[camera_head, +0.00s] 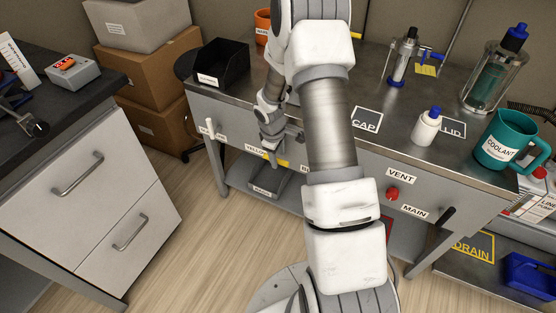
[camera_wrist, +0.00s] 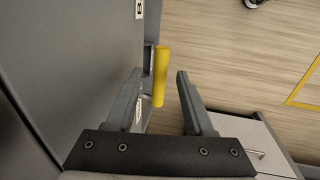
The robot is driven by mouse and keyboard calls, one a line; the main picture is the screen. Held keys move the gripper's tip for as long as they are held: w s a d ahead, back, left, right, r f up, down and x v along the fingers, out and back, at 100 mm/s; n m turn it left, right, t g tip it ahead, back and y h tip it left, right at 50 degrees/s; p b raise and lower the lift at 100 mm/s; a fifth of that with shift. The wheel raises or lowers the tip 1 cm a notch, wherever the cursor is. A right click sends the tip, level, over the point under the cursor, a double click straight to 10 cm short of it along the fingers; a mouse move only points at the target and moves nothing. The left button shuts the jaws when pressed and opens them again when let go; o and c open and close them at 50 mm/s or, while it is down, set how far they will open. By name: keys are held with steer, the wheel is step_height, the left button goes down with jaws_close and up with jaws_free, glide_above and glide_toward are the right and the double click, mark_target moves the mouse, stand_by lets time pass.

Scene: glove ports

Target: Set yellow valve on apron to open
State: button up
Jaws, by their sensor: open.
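The yellow valve handle (camera_wrist: 161,75) shows in the wrist view as a short yellow bar beside the grey apron (camera_wrist: 75,55). In the head view my gripper (camera_head: 279,150) is at the front apron (camera_head: 345,160) of the bench, by a label that begins "YELLOW" (camera_head: 255,149). A little yellow shows there, and my gripper hides most of the valve. The set position cannot be read.
A red knob (camera_head: 392,194) sits on the apron between the VENT and MAIN labels. A black lever (camera_head: 446,217) is further right. A white-fronted drawer cabinet (camera_head: 90,210) stands at left. The bench top holds a black bin (camera_head: 222,65), a white bottle (camera_head: 426,127) and a teal mug (camera_head: 503,142).

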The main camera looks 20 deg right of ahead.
steer(key=shift+f, duration=0.45)
jaws_close()
stand_by(1.2)
